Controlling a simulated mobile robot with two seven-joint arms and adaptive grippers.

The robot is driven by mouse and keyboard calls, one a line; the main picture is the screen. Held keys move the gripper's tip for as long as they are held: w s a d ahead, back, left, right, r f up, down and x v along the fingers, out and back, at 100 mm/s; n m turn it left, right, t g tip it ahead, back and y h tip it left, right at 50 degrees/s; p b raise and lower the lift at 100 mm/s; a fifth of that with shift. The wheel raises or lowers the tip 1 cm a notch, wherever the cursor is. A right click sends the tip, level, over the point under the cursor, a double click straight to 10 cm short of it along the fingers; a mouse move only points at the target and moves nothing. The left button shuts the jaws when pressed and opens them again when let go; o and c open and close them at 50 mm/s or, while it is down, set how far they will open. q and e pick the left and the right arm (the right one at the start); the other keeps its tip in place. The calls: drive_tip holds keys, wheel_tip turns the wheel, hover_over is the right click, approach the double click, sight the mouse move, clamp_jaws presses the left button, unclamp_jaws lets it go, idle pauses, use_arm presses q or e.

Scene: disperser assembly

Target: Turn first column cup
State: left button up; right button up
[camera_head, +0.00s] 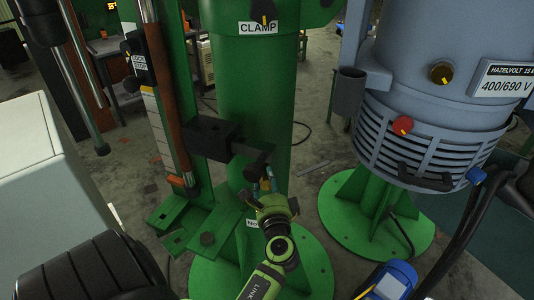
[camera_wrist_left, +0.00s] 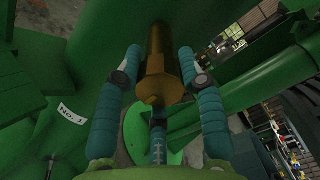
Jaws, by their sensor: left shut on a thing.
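The first column (camera_head: 252,95) is a tall green cylinder on a round green base, marked CLAMP at the top. In the head view my left gripper (camera_head: 264,184) is at the column's front, below a black block (camera_head: 210,137) with a short arm. The cup cannot be made out clearly there. My right gripper is not in view.
A "No. 1" label (camera_wrist_left: 72,113) shows beside the gripper. A brown rod (camera_head: 168,90) runs down left of the column. Concrete floor lies between the stands.

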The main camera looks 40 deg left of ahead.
use_arm(q)
drive_tip(key=m+p, duration=0.2)
drive_tip(key=m, duration=0.1)
drive_tip(key=r+m+p, duration=0.1)
drive_tip(key=m, duration=0.2)
drive_tip(key=shift+w+a+r+m+p, duration=0.1)
drive_tip(key=shift+w+m+p, duration=0.05)
drive_tip(key=shift+m+p, duration=0.2)
drive_tip(key=m+p, duration=0.2)
drive_tip(key=m, duration=0.1)
drive_tip(key=shift+m+p, duration=0.6)
drive_tip(key=shift+m, duration=0.45)
drive_tip(key=shift+f, duration=0.2)
drive_tip(key=o, duration=1)
drive_tip(key=shift+o, duration=0.8)
drive_tip(key=shift+a+f, duration=0.1)
drive_tip(key=shift+f, duration=0.2)
